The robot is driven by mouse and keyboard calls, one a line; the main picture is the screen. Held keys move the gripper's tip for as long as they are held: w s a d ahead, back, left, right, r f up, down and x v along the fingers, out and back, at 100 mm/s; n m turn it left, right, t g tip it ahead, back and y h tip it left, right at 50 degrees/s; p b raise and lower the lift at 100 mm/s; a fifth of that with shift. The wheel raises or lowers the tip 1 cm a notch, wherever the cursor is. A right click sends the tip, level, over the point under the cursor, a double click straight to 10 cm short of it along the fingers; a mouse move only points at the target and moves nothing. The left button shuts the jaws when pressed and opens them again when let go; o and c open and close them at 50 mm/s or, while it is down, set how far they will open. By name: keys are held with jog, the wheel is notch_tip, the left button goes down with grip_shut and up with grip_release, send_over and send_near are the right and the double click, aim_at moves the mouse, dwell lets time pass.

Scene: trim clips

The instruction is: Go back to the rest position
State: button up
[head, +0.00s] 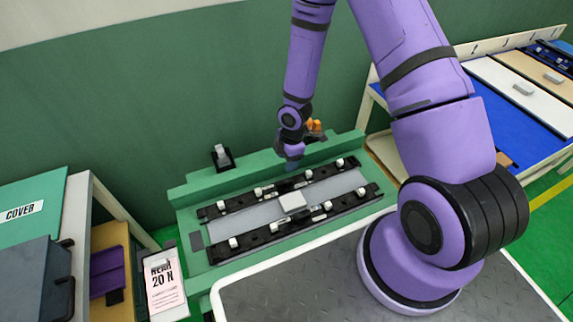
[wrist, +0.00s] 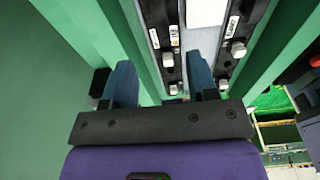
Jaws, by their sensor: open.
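My purple arm reaches over the green fixture (head: 190,192), and my gripper (head: 292,165) is at the fixture's back edge, above the far rail. In the wrist view my gripper (wrist: 160,78) has its two blue fingers wide apart, with nothing held between them. Two black rails, the far one (head: 240,205) and the near one (head: 262,236), lie along a grey panel (head: 240,216) and carry several pale clips. A white block (head: 292,202) sits mid-panel. In the wrist view a rail (wrist: 168,50) with clips runs just beyond the fingers.
A small black stand with a pale piece (head: 222,157) is at the fixture's back left. A card (head: 163,283) and shelf with a COVER box (head: 25,212) are left. A blue-topped table (head: 500,118) with panels is right. The green wall is behind.

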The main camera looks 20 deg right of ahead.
jog(key=shift+r, duration=0.15)
dwell(0.4)
jog(key=s+d+r+m+t+h, duration=0.1)
jog(key=d+r+m+t, duration=0.2)
jog(key=r, duration=1.3)
jog(key=d+r+m+h, duration=0.25)
jog(key=r+m, duration=0.35)
jog(key=r, duration=0.9)
jog(key=s+r+m+t+y, duration=0.1)
jog(key=s+r+m, duration=0.3)
jog(key=s+r, duration=0.5)
jog(key=s+r+m+t+y, duration=0.1)
jog(key=s+r+m, duration=0.4)
jog(key=s, duration=0.8)
notch_tip(320, 180, up, 4)
jog(key=shift+f, duration=0.1)
